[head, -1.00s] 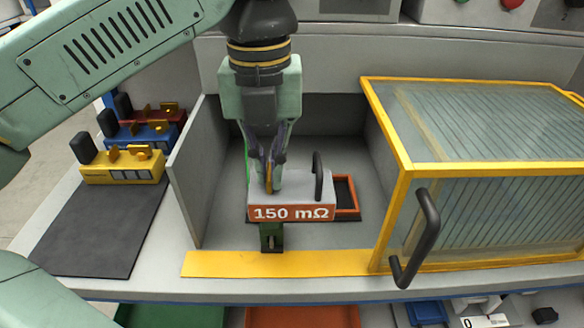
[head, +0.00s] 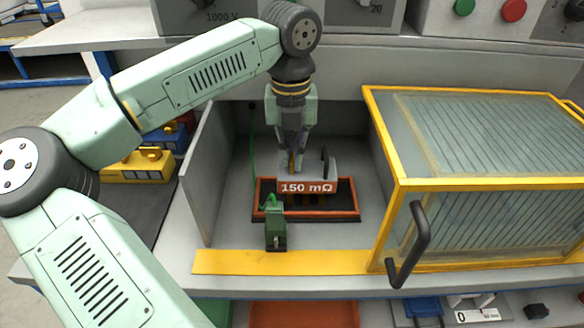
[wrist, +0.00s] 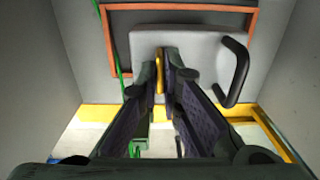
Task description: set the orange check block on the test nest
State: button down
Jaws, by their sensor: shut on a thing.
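The check block (head: 307,187) has a grey top, an orange front marked "150 mΩ", a black handle and a yellow tab. My gripper (head: 292,170) is shut on the yellow tab from above; the wrist view shows the tab between both fingers (wrist: 159,75). The test nest (head: 340,212) is a dark bed with an orange rim inside the open bay. The block is over the nest, roughly level. In the wrist view the block's top (wrist: 200,55) covers part of the nest's rim (wrist: 180,7). I cannot tell whether block and nest touch.
A green clamp (head: 276,232) with a green cable stands at the nest's front left. A grey wall (head: 212,170) bounds the bay at left. A yellow-framed guard (head: 480,180) with a black handle stands at right. A yellow strip (head: 285,262) marks the front edge.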

aim_at(292, 173)
jog(key=shift+f+p, duration=0.35)
jog(key=shift+f, duration=2)
jog(key=shift+f, duration=0.2)
jog(key=c, duration=1.8)
grip_release()
jog(key=shift+r, duration=0.15)
notch_tip(292, 173, up, 12)
jog(key=shift+r+b, duration=0.1)
jog(key=shift+b, duration=0.85)
jog(key=shift+s+a, duration=0.1)
